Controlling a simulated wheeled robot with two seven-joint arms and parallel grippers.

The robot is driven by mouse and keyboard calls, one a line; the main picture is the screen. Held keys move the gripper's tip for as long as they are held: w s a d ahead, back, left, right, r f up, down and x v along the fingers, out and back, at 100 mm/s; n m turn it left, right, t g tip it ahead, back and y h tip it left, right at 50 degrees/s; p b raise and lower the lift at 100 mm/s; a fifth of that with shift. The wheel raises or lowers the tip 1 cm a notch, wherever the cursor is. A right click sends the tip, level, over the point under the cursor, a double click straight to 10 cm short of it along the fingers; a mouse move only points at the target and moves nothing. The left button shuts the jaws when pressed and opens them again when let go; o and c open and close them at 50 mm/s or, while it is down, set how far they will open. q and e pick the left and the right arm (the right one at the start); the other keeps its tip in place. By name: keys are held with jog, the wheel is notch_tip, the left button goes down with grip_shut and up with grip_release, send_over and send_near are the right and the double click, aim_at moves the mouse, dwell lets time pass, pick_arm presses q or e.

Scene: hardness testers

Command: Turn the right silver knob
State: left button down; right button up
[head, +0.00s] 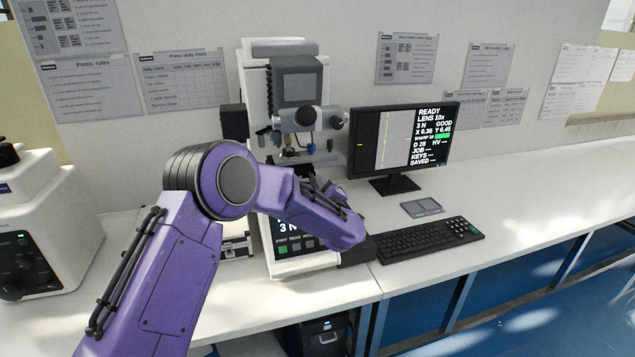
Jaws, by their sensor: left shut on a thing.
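The hardness tester (255,75) is a tall white machine against the wall, with a grey head and a silver cross-piece (305,118) with round ends. My left arm is purple and reaches across the tester's front. My left gripper (322,187) is small and partly hidden by my forearm, at the right front of the tester just below its stage. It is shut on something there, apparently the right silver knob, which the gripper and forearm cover. How far the knob is turned cannot be seen. My right gripper is not in view.
A monitor (430,130) stands to the right and reads READY, with GOOD in its text. A black keyboard (428,239) and a small grey pad (422,207) lie before it. Another white machine (40,215) stands at the left. The bench is clear at the far right.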

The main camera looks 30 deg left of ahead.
pick_arm(q)
jog(key=shift+s+f+m+p, duration=0.1)
jog(key=shift+m+p, duration=1.95)
jog(key=shift+m, duration=5.7)
jog(key=shift+s+f+m+p, duration=0.1)
jog(key=shift+m+p, duration=1.95)
jog(key=shift+m, duration=5.7)
jog(key=c, duration=0.9)
grip_release()
jog(key=shift+r, duration=0.15)
